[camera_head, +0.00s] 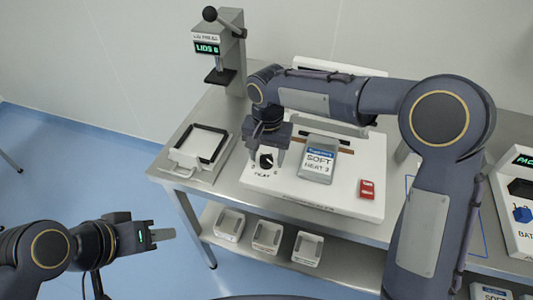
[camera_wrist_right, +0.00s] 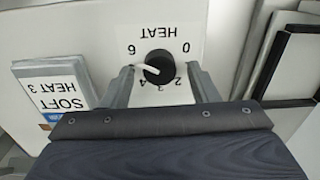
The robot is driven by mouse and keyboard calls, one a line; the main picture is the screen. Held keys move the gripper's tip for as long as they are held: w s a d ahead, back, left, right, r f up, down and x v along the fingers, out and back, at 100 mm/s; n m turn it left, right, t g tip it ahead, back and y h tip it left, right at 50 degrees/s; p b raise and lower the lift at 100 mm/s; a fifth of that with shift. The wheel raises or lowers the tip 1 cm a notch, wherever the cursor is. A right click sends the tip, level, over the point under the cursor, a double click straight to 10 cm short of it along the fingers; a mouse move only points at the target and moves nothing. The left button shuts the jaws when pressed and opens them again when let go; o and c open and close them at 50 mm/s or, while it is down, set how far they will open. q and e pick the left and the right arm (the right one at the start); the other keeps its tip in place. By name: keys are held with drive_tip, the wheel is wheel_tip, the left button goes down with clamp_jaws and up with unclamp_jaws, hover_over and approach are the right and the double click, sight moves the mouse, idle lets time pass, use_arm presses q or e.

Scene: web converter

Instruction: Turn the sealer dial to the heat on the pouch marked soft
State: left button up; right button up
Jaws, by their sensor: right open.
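The sealer (camera_head: 340,190) is a white machine on the bench. Its black heat dial (camera_head: 266,160) is at its front left. In the right wrist view the dial (camera_wrist_right: 158,66) appears upside down, with 0, 2, 3, 4 and 6 around it. Its white pointer lies between 4 and 6. A grey pouch (camera_head: 315,160) marked SOFT HEAT 3 lies on the sealer; it also shows in the wrist view (camera_wrist_right: 55,88). My right gripper (camera_head: 266,156) is open, one finger on each side of the dial; contact cannot be told. My left gripper (camera_head: 162,235) is away from the bench, its opening unclear.
A press showing LIDS 6 (camera_head: 220,55) stands at the back left, with a black-framed tray (camera_head: 200,145) in front. A red switch (camera_head: 367,189) is on the sealer's right. Small bins (camera_head: 267,237) sit on the lower shelf. A battery box (camera_head: 520,215) is at the far right.

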drive_tip(key=shift+f, duration=0.3)
drive_tip(key=c, duration=1)
drive_tip(key=shift+n, duration=0.3)
